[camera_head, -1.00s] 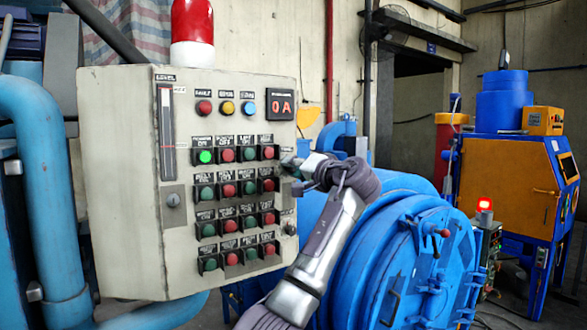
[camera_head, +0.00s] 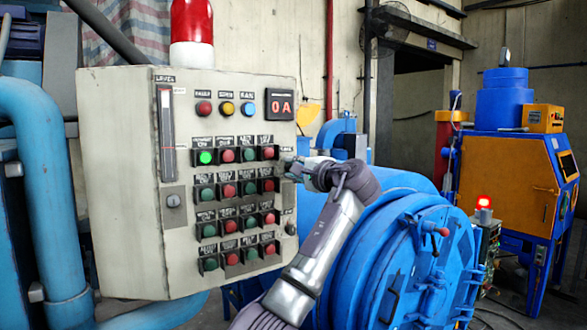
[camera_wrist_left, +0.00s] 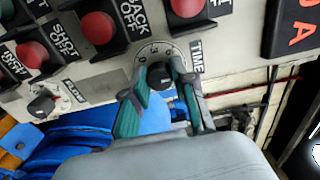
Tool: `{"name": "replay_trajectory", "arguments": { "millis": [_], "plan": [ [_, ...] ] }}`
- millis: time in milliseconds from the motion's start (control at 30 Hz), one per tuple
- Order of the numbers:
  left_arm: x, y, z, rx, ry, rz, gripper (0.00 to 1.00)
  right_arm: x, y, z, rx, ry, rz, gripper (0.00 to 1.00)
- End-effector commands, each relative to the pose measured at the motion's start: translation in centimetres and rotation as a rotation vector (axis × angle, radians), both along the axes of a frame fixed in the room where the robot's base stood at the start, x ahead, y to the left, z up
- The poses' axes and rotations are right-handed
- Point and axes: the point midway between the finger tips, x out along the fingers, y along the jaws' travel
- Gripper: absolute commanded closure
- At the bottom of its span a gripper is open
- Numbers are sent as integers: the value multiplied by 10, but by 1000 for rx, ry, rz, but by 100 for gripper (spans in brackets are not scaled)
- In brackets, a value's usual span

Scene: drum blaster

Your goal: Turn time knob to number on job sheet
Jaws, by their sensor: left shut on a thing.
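The grey control panel (camera_head: 120,200) stands at the left in the head view. My left gripper (camera_head: 288,170) is at its right edge, beside the rows of buttons, and hides the time knob there. In the left wrist view the black time knob (camera_wrist_left: 159,75) sits on a round numbered dial (camera_wrist_left: 150,50), next to a label reading TIME (camera_wrist_left: 196,56). The fingers of my left gripper (camera_wrist_left: 160,92) are on both sides of the knob and shut on it. The dial is partly covered and its setting is hard to read. No job sheet can be made out. My right gripper is not in view.
A second knob (camera_wrist_left: 42,102) is lower on the panel, also in the head view (camera_head: 290,228). Red and green buttons (camera_head: 229,155) are close left of the gripper. A blue drum machine (camera_head: 410,250) stands right of the panel, behind my arm.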

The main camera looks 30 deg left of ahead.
Motion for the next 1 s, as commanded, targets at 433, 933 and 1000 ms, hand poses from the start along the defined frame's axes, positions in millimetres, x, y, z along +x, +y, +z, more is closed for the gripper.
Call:
{"name": "replay_trajectory", "arguments": {
  "millis": [433,933,1000],
  "plan": [
    [0,0,4,11,5,-4,100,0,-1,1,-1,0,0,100],
    [-2,-6,1,7,9,-3,63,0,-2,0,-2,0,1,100],
    [-5,-15,1,7,9,-4,63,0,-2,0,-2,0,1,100]
  ]
}}
